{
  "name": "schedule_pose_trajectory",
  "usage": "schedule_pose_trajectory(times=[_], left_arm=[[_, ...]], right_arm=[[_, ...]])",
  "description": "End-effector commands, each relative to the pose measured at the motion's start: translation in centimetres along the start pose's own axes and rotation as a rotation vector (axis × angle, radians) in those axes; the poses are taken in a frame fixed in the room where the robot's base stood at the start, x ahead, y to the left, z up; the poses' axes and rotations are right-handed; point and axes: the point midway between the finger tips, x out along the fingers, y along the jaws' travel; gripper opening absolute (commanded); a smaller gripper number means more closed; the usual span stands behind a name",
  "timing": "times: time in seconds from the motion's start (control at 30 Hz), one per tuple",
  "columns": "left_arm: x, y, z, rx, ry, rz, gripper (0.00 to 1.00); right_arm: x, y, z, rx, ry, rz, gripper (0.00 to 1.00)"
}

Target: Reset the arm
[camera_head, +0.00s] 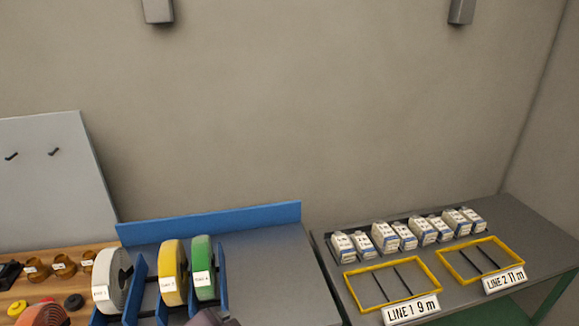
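Neither of my grippers shows in the head view, and I cannot see my arms clearly. No thing in view is seen held. A white roll (106,281), a yellow roll (169,272) and a green roll (201,266) stand upright in a blue rack (136,285) at the lower left, each with a small white label. A dark purple-brown thing (205,318) is cut off by the bottom edge; I cannot tell what it is.
Two yellow frames (391,284) (480,259), with LINE 1 9 m and LINE 2 11 m signs, lie on the right grey table (545,250). Several white-and-blue cartons (422,230) stand behind. A wooden surface (50,281) holds brown fittings. Two grey blocks (158,10) (461,11) show at the top.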

Motion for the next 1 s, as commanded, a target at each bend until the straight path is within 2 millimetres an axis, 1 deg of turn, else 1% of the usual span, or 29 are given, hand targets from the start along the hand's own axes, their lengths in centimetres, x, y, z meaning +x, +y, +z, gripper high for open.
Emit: schedule_pose_trajectory(times=[0.03,0.1,0.3,0.43,0.47,0.5,0.67,0.77,0.87,0.97,1.0], left_arm=[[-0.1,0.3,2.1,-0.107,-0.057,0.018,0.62],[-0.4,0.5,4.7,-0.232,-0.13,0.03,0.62],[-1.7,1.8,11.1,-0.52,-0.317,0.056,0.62],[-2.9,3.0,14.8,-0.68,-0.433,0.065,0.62],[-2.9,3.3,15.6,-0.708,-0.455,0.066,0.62],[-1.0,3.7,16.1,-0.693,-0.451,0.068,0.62],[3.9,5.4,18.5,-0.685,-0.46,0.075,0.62],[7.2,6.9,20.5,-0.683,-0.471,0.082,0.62],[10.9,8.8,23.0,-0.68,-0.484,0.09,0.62],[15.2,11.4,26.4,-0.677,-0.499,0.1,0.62],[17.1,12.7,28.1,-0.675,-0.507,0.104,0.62]], right_arm=[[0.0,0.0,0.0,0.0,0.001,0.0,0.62],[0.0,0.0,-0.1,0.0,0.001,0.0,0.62],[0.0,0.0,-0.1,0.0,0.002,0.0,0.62],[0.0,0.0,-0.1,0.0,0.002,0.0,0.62],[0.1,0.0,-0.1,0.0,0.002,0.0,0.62],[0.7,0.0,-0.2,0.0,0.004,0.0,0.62],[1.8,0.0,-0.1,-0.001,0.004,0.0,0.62],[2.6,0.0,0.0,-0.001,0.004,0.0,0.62],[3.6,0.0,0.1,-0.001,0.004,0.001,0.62],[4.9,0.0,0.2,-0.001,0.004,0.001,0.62],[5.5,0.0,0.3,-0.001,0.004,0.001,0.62]])
